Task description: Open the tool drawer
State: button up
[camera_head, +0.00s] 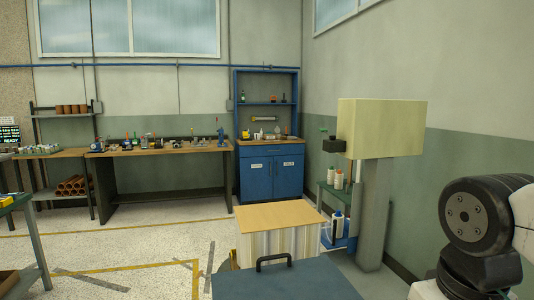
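A blue cabinet (241,185) stands against the back wall, with a wooden top and a shelf frame above it. A shut drawer front (271,150) spans it just under the top, above two shut doors with white labels. The frame does not name which drawer is the tool drawer. A blue flat-topped box (300,283) with a black handle (273,261) is close in front at the bottom; its front side is out of view. Part of my arm shows at the right edge. My gripper is not in view.
A ribbed pale box with a wooden top (278,214) stands behind the blue box, before the cabinet. A grey post with a cream box (382,128) stands at the right. A workbench (155,153) lines the back wall. Open floor (140,245) lies left of centre.

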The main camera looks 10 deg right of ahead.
aim_at(282, 149)
jog(key=u, duration=1.65)
jog(key=i, duration=4)
jog(key=z, duration=2.15)
jog(key=i, duration=5.25)
